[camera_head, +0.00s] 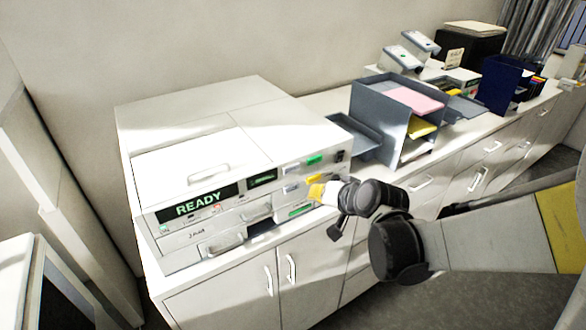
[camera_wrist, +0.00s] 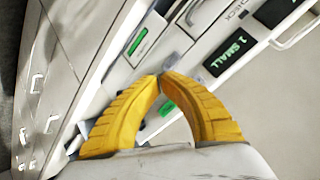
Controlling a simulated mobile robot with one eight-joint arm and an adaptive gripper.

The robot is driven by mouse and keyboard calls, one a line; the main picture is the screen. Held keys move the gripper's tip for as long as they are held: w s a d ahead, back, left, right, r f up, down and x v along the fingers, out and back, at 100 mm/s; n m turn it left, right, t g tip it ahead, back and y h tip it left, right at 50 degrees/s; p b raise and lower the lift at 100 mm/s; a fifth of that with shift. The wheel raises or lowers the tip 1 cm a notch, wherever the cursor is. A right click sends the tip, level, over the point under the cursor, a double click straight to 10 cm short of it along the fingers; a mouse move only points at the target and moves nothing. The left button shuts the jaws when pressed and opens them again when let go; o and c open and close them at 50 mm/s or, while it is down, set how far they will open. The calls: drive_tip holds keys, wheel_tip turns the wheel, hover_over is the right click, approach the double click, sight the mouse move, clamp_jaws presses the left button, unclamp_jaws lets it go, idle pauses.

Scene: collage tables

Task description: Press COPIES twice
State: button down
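The white copier (camera_head: 230,150) stands on the counter at the left in the head view, with a lit display (camera_head: 198,203) reading READY. A smaller display (camera_head: 263,180) is to its right; in the wrist view a small display (camera_wrist: 228,52) reads 1 SMALL. No COPIES label is legible in either view. My gripper (camera_head: 316,191) is at the right part of the copier's front panel. In the wrist view its yellow fingers (camera_wrist: 161,76) meet at the tips, with nothing held. They cover part of the panel; contact cannot be told.
A green patch (camera_wrist: 138,41) shows on the panel, and another green label (camera_wrist: 167,108) shows between the fingers. A grey tray rack (camera_head: 367,107) with pink and yellow paper stands right of the copier. Cabinets (camera_head: 222,300) with handles are below.

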approach(293, 175)
drive_tip(key=shift+s+d+f+x, duration=0.1)
drive_tip(key=shift+f+x, duration=0.05)
drive_tip(key=shift+x, duration=0.75)
drive_tip(key=shift+s+d+f+x, duration=0.1)
drive_tip(key=shift+x, duration=0.8)
drive_tip(key=shift+f+x, duration=0.15)
drive_tip(key=shift+x, duration=0.75)
drive_tip(key=shift+a, duration=0.1)
drive_tip(key=shift+w+a+b, duration=0.15)
drive_tip(key=shift+w+b, duration=0.15)
drive_tip(key=shift+w, duration=0.05)
drive_tip(key=shift+w+a, duration=0.25)
drive_tip(key=shift+w, duration=0.1)
drive_tip(key=shift+s, duration=0.1)
drive_tip(key=shift+s+d, duration=0.5)
drive_tip(key=shift+s, duration=0.15)
drive_tip(key=s+d, duration=0.2)
drive_tip(key=s, duration=0.2)
drive_tip(key=shift+s+d+b, duration=0.1)
drive_tip(key=shift+d+b, duration=0.25)
drive_tip(key=shift+d, duration=0.05)
